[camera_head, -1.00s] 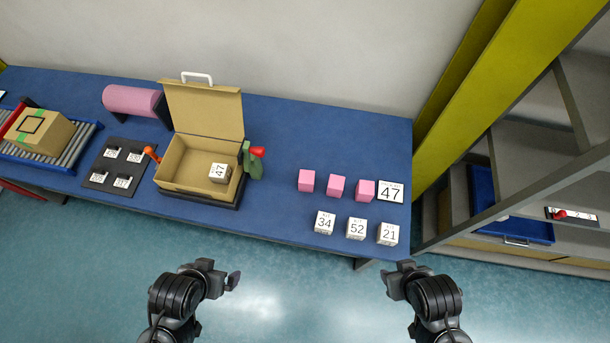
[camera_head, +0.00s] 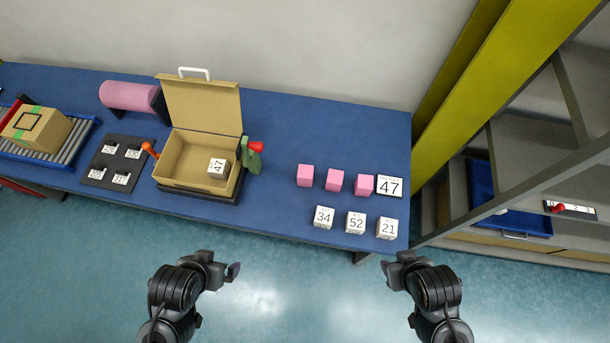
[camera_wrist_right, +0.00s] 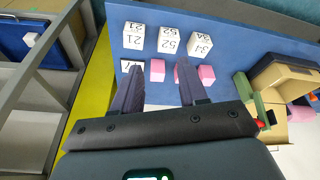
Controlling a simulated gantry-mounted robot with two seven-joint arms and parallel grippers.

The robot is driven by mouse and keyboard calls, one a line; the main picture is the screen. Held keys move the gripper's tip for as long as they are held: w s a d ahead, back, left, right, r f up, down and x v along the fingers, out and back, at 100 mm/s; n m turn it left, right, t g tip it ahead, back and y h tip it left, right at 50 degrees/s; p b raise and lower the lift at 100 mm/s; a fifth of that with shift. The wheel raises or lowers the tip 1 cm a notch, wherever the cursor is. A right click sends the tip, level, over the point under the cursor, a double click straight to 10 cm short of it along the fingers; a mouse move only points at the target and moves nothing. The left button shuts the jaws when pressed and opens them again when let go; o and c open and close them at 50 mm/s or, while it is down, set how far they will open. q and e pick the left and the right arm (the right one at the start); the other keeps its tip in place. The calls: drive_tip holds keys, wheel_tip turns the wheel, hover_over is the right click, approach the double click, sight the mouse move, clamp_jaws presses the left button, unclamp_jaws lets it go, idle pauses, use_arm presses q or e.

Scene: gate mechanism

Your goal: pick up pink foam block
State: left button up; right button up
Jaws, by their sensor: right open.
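Three pink foam blocks stand in a row on the right part of the blue table: a left one (camera_head: 305,175), a middle one (camera_head: 334,180) and a right one (camera_head: 363,185). My right gripper (camera_head: 388,270) is in front of the table's near edge, below and apart from the blocks. In the right wrist view its two fingers (camera_wrist_right: 161,64) are spread with nothing between them; the pink blocks (camera_wrist_right: 206,74) show beyond the tips, partly hidden by a finger. My left gripper (camera_head: 233,270) is off the table's front edge and holds nothing I can see; its jaw gap is unclear.
White cubes marked 34 (camera_head: 323,217), 52 (camera_head: 355,222) and 21 (camera_head: 386,228) stand in front of the blocks. A 47 card (camera_head: 390,187) lies beside the right block. An open cardboard box (camera_head: 180,178) holds a 47 cube (camera_head: 218,168). Shelving (camera_head: 500,140) stands right.

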drive_tip(key=o, duration=1)
drive_tip(key=shift+c, duration=0.2)
drive_tip(key=shift+w, duration=0.1)
